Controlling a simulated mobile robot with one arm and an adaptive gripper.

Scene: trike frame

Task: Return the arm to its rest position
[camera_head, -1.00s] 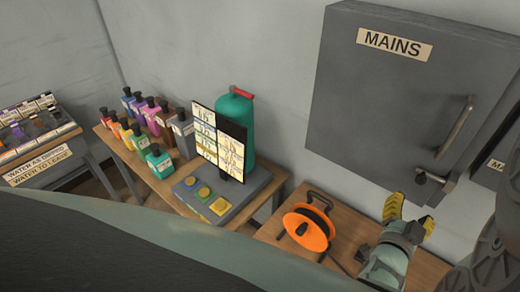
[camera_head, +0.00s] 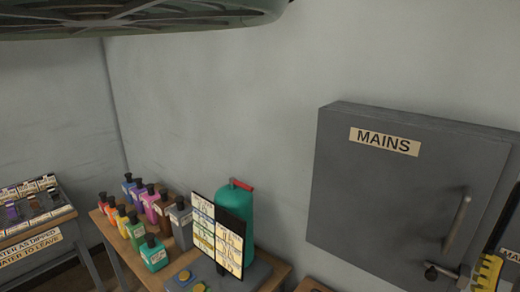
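Several coloured bottles (camera_head: 150,215) stand on a wooden table at the lower left, beside a green cylinder (camera_head: 236,205) and a card panel (camera_head: 217,235). A labelled rack (camera_head: 35,215) stands at far left. The wall between arm and tables is bare.

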